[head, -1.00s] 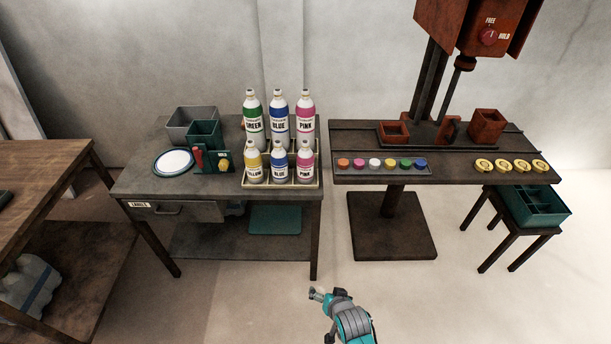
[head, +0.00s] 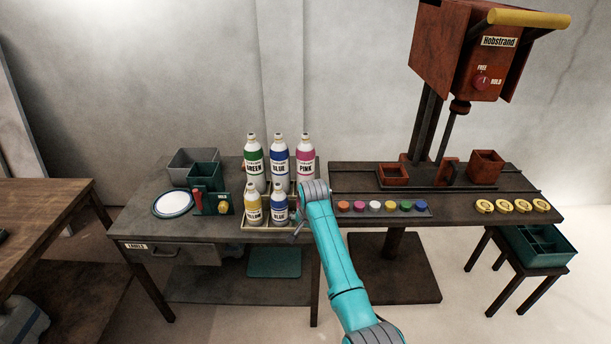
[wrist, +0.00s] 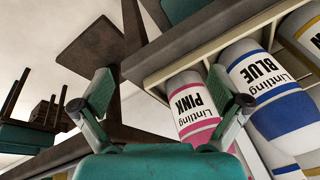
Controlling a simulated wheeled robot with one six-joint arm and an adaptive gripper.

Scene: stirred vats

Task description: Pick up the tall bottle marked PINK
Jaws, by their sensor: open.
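I cannot make out the tall PINK bottle in the wrist view.
Tall GREEN (head: 253,165) and BLUE (head: 279,165) bottles stand left of it. Short YELLOW (head: 254,205) and BLUE (head: 279,205) bottles stand in front in a pale tray (head: 256,229). The drill-press table (head: 460,208) is close on the right.

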